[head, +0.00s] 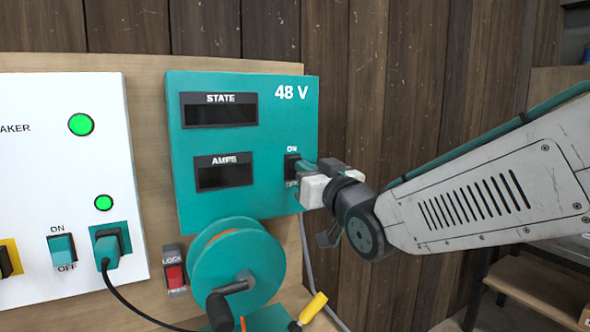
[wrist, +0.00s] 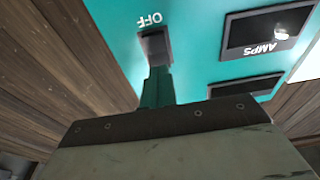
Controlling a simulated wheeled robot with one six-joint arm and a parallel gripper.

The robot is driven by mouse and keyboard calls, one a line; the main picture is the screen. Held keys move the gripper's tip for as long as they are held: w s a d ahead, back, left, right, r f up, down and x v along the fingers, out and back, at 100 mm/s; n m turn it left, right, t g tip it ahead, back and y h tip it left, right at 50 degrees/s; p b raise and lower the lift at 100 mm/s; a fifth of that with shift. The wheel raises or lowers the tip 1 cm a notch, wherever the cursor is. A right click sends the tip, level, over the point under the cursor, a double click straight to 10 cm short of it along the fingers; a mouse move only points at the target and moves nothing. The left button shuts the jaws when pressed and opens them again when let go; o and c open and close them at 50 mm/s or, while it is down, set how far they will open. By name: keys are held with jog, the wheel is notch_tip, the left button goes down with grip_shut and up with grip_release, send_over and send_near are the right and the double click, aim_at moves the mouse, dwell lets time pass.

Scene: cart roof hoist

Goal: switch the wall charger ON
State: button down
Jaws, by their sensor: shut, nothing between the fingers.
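The wall charger (head: 240,143) is a teal box marked 48 V, with dark STATE (head: 219,110) and AMPS (head: 224,173) displays. Its black rocker switch (head: 291,166) is at the lower right, with ON above and OFF below. My gripper (head: 304,167) is shut and empty at the right side of the switch, and it partly covers the OFF label. In the wrist view the teal fingertips (wrist: 156,74) reach the switch (wrist: 154,45) near the inverted OFF label. I cannot tell whether they touch it. The rocker's position is unclear.
A white breaker panel (head: 75,180) with green lamps, an ON/OFF switch (head: 61,249) and a plugged cable (head: 108,248) is at the left. A teal cable reel (head: 236,265) with a crank and a red lock switch (head: 174,275) sit below the charger.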

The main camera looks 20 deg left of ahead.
jog(key=shift+x, duration=1.05)
dwell(0.4)
jog(key=v, duration=0.7)
dwell(0.4)
dwell(0.4)
